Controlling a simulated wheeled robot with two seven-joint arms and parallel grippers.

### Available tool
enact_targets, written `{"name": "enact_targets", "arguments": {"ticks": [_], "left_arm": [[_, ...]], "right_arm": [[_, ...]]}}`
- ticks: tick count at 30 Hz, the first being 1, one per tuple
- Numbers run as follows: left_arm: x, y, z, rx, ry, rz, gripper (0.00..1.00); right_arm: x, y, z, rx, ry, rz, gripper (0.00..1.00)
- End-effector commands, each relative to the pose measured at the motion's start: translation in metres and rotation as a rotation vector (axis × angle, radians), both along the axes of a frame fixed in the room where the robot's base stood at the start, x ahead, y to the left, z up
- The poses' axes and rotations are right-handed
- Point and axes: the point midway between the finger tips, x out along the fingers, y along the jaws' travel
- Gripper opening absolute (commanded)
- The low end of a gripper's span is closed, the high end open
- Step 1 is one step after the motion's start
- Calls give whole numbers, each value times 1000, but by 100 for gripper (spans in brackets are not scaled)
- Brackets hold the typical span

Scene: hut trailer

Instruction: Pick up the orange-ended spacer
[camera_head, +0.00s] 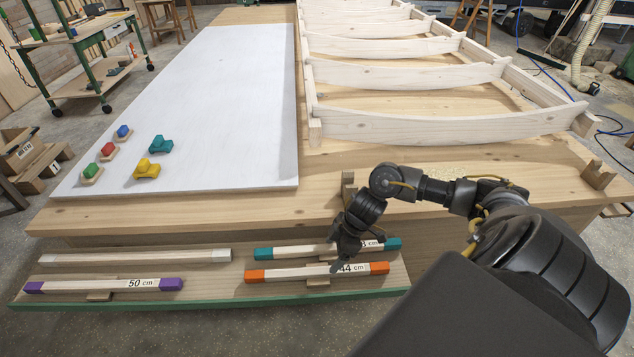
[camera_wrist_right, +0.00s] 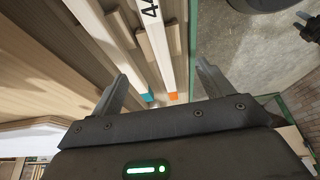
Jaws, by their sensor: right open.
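The orange-ended spacer (camera_head: 300,273) is a pale wooden bar with orange ends, marked 44 cm. It lies flat on the low shelf in front of the bench, over a small wooden block. My right gripper (camera_head: 343,262) is over its right half, covering part of the bar near the label. In the right wrist view, my right gripper (camera_wrist_right: 160,72) is open and empty, its two fingers apart. The orange end (camera_wrist_right: 172,96) and the teal end (camera_wrist_right: 147,97) of the neighbouring spacer both show between the fingers. My left gripper is not in view.
A teal-ended spacer (camera_head: 293,251) lies close behind, parallel. A purple-ended 50 cm spacer (camera_head: 105,285) and a plain, white-ended bar (camera_head: 135,257) lie left on the shelf. The bench (camera_head: 230,211) with a white panel and wooden ribs rises behind. The shelf has a green front edge (camera_head: 210,301).

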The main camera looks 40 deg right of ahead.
Motion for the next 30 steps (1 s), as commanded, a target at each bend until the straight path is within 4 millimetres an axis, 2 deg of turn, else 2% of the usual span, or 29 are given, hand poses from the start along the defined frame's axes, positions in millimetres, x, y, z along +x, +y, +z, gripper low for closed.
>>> {"name": "enact_targets", "arguments": {"ticks": [9,20,30], "left_arm": [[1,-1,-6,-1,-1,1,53],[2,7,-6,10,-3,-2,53],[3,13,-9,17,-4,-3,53]], "right_arm": [[10,15,-40,3,-1,0,79],[15,21,-57,2,-3,0,79],[27,37,-96,1,-3,-1,79]]}}
